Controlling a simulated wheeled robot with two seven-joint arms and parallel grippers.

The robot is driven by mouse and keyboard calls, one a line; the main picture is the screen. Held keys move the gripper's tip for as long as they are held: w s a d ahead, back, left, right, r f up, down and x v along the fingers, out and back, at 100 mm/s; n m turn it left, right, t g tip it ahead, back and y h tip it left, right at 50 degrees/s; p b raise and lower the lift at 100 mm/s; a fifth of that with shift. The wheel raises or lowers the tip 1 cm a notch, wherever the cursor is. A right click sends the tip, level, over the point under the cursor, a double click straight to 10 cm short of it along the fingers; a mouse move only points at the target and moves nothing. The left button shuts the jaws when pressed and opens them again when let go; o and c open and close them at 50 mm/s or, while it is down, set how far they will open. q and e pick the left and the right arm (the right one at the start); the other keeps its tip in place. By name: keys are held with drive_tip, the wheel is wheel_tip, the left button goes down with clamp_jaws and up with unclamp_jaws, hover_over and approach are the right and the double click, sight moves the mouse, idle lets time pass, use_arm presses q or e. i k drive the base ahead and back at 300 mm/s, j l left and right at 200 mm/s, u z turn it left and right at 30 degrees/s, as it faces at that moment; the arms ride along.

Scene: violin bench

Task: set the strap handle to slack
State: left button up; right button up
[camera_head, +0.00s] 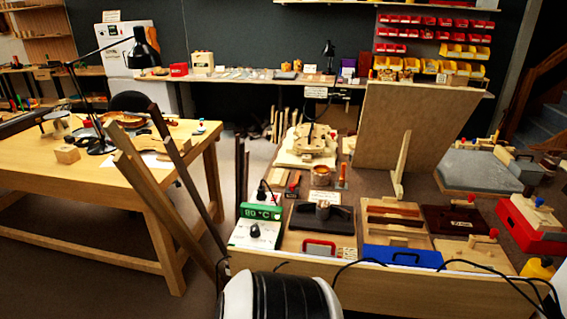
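A red handle (319,247) lies at the front of the workbench, just in front of a dark bending block (322,215). I cannot tell for certain which of these is the strap handle, or whether a strap is tight or slack. Neither of my grippers is in view.
A green-topped control box (255,233) reading about 80 °C stands left of the block. Wooden trays (394,216) and a red box (531,222) are to the right. Long upright wood pieces (160,200) lean at the left. Black cables cross the front edge.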

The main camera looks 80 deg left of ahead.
sight(332, 252)
drive_tip(key=u, duration=2.35)
